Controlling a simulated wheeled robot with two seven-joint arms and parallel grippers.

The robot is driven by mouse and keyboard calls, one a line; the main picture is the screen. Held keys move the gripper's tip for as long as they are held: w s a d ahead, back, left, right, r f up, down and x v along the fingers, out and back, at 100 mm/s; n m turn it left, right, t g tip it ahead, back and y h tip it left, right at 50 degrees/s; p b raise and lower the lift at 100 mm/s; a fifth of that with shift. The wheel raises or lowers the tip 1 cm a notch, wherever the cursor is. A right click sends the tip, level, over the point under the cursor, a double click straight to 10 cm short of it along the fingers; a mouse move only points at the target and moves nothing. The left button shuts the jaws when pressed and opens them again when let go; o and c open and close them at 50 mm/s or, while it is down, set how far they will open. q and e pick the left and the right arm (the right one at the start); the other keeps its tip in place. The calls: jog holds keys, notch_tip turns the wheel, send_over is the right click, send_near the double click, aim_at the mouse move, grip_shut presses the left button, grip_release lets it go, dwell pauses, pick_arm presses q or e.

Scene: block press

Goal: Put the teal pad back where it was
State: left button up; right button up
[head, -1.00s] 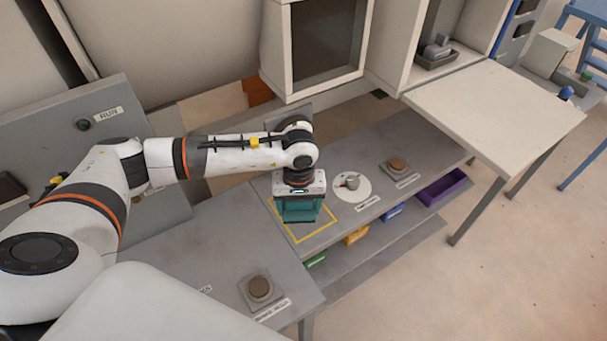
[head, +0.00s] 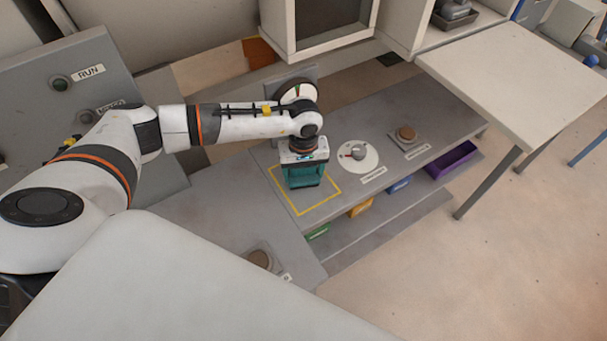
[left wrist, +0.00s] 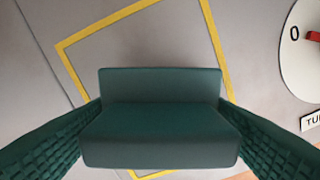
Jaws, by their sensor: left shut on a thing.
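My left gripper (head: 304,184) is shut on the teal pad (left wrist: 160,120). In the left wrist view the pad is a wide teal block between two dark green textured fingers. The gripper points down over a yellow outlined square (head: 333,197) on the grey bench. In the left wrist view the yellow outline (left wrist: 130,21) shows behind the pad, and the pad covers part of it. I cannot tell whether the pad touches the bench. In the head view the fingers and the pad blend together. My right gripper is not in view.
A white dial (head: 372,161) and a brown button (head: 406,133) are on the bench right of the square. Coloured bins, such as a purple one (head: 453,160), sit on the shelf below. A pale table (head: 520,75) stands at right. A panel labelled RUN (head: 30,110) stands at left.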

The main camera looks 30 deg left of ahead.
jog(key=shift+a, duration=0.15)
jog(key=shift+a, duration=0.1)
pick_arm(q)
jog(key=shift+f, duration=0.2)
jog(key=o, duration=0.9)
jog(key=shift+o, duration=0.2)
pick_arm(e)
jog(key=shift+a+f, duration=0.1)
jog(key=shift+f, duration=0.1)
pick_arm(q)
jog(key=shift+r, duration=0.15)
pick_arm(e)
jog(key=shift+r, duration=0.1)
pick_arm(q)
jog(key=shift+r+p, duration=0.3)
notch_tip(320, 180, up, 11)
jog(key=p, duration=0.5)
jog(key=shift+f, duration=0.1)
jog(key=shift+r, duration=0.35)
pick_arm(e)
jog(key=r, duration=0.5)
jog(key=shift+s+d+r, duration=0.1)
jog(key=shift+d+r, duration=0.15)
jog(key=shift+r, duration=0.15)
